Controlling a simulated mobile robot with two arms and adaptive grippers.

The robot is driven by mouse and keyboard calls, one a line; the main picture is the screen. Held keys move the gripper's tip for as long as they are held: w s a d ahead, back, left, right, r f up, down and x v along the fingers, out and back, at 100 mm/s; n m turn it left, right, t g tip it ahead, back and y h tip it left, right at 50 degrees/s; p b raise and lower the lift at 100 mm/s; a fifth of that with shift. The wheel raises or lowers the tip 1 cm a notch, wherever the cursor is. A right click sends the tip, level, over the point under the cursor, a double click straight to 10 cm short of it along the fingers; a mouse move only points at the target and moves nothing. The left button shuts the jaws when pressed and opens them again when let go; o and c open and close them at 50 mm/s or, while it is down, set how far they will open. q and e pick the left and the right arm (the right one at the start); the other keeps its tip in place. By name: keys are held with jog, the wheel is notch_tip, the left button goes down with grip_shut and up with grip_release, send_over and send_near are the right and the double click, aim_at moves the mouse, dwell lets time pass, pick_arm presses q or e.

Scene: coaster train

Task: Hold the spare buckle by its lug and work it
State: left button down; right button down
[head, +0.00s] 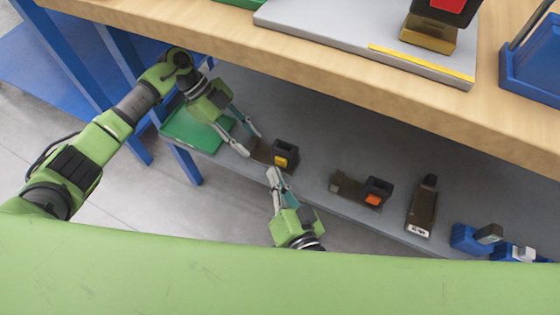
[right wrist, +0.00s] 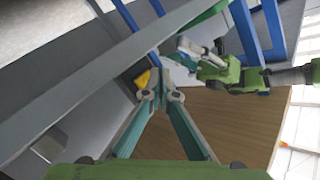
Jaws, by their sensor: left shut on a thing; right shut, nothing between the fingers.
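A black buckle (head: 286,154) with a yellow button and a brown lug (head: 262,150) is at the lower grey shelf. My left gripper (head: 247,143) is shut on the lug end, to the left of the buckle's body. Its fingertips partly hide the lug. My right gripper (head: 273,174) is shut and empty, just below the buckle's button side. In the right wrist view, my right fingertips (right wrist: 160,97) are together, close to the yellow button (right wrist: 143,78). I cannot tell whether they touch it. My left gripper shows beyond them (right wrist: 197,50).
On the shelf (head: 315,190) to the right lie an orange-button buckle (head: 377,192), a brown labelled piece (head: 422,207) and a blue holder (head: 470,239). A green tray (head: 192,130) is at the left. The wooden tabletop (head: 330,75) overhangs the shelf.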

jog(key=shift+w, duration=0.2)
jog(key=shift+w+d, duration=0.15)
jog(key=shift+w, duration=0.05)
jog(key=shift+w+d, duration=0.2)
jog(key=shift+w, duration=0.35)
dwell(0.7)
jog(key=shift+s, duration=0.1)
jog(key=shift+s+a, duration=0.35)
jog(key=shift+s, duration=0.5)
jog(key=shift+s+a, duration=0.3)
jog(key=shift+s, duration=0.5)
jog(key=shift+s+a, duration=0.25)
jog(key=shift+s, duration=0.5)
jog(key=shift+s+a, duration=0.3)
jog(key=shift+s, duration=0.5)
pick_arm(q)
jog(key=c, duration=1.3)
grip_release()
